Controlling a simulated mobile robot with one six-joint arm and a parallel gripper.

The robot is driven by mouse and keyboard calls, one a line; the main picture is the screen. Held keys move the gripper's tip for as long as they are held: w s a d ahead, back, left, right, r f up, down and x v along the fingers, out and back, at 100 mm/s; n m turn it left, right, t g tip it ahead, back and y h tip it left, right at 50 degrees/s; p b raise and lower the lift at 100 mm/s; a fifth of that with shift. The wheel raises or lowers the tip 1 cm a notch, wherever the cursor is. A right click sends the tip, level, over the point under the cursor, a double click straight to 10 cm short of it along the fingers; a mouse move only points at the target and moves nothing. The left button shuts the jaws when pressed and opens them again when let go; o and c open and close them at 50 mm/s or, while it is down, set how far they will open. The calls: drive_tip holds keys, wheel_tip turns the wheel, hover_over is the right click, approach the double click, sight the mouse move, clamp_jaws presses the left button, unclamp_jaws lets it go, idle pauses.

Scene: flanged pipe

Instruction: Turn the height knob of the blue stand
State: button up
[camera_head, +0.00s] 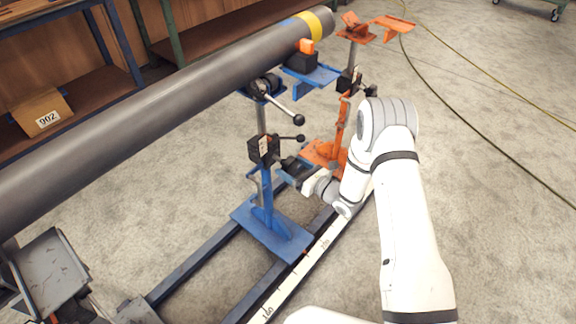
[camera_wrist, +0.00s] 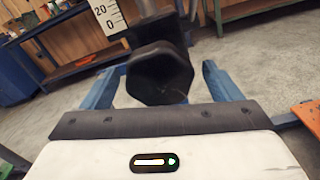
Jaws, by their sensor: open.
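The blue stand (camera_head: 264,205) stands upright on the rail frame, under the grey pipe. In the wrist view a black faceted knob (camera_wrist: 160,74) fills the middle, just beyond the dark front edge of my gripper (camera_wrist: 155,121). In the head view my gripper (camera_head: 290,164) is open at the right of the clamp block, close to it. The knob is hard to make out there, and I cannot tell whether the fingers touch it.
The grey pipe (camera_head: 150,105) with a yellow band runs overhead across the left. An orange stand (camera_head: 340,125) is just behind my arm. A white scale strip (camera_head: 310,255) lies along the rails. The floor to the right is mostly clear, crossed by cables (camera_head: 455,100).

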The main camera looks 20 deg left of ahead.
drive_tip(key=shift+x, duration=0.9)
drive_tip(key=shift+c, duration=0.3)
drive_tip(key=c, duration=0.9)
